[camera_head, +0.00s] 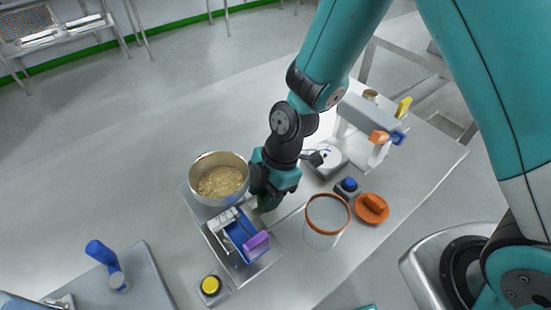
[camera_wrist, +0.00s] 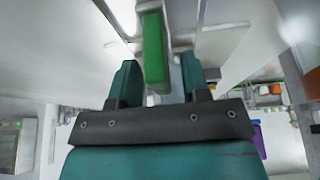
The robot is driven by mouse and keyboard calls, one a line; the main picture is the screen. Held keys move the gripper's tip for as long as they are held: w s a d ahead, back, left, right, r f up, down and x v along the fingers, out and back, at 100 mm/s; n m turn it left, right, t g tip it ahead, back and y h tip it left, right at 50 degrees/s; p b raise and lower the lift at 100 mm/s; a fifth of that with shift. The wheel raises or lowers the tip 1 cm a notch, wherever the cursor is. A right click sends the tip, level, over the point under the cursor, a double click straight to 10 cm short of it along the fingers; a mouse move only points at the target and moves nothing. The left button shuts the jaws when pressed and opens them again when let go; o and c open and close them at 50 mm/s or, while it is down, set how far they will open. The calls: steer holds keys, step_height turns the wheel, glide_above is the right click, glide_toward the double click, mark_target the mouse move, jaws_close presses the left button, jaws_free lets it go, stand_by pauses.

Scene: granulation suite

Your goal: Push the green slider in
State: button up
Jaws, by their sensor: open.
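The green slider (camera_wrist: 154,48) shows in the wrist view as an upright green bar at the top middle. Its lower end lies between the two teal fingers of my gripper (camera_wrist: 158,75), with a gap visible on each side. The fingers are apart and hold nothing. In the head view my gripper (camera_head: 268,196) is low, just right of the metal bowl and beside the small machine (camera_head: 215,240). There my arm and gripper largely hide the slider, and I cannot make it out clearly.
The metal bowl (camera_head: 219,160) of grainy powder stands left of my gripper. A purple block (camera_head: 256,246) and a yellow button (camera_head: 210,285) are in front. A clear orange-rimmed container (camera_head: 326,222), blue button (camera_head: 348,185) and orange-knobbed lid (camera_head: 371,208) stand to the right.

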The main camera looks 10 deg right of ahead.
steer(key=v, duration=1.6)
steer(key=shift+s+a+r, duration=0.1)
steer(key=shift+s, duration=0.05)
steer(key=s+d+r+m+t, duration=0.1)
steer(key=s+r+m, duration=0.3)
steer(key=s+m, duration=0.2)
steer(key=s+d+r+m+t, duration=0.1)
steer(key=s+d+r+m, duration=0.1)
steer(key=s+r+m, duration=0.2)
steer(key=s+m, duration=0.3)
steer(key=m, duration=0.3)
steer(key=shift+s+d+r, duration=0.15)
steer(key=shift+d+r, duration=0.15)
steer(key=shift+r, duration=0.1)
